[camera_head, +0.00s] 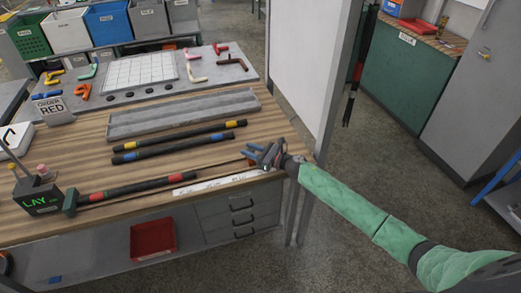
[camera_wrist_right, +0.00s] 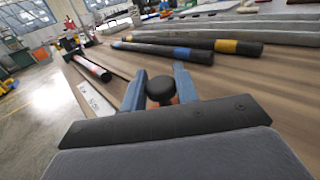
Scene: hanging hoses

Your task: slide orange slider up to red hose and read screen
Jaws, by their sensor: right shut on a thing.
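The red hose (camera_head: 150,186), black with red bands, lies along the bench's front edge, its left end at a green block (camera_head: 70,202). In the right wrist view the red-banded hose (camera_wrist_right: 92,68) is at upper left. My right gripper (camera_head: 266,154) is low over the bench's right end, right of the hose and apart from it. Its blue fingers are shut on the orange slider (camera_wrist_right: 174,100), mostly hidden under a black knob (camera_wrist_right: 160,89). The screen (camera_head: 41,201) on a dark box at the left reads "LAY". My left gripper is out of view.
A white marked strip (camera_head: 220,182) runs along the front edge. Blue- and yellow-banded hoses (camera_head: 180,140) lie behind, then a grey tray (camera_head: 185,114). A sign (camera_head: 53,109) reads "ORDER RED". A white panel (camera_head: 307,60) stands beyond the bench's right end.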

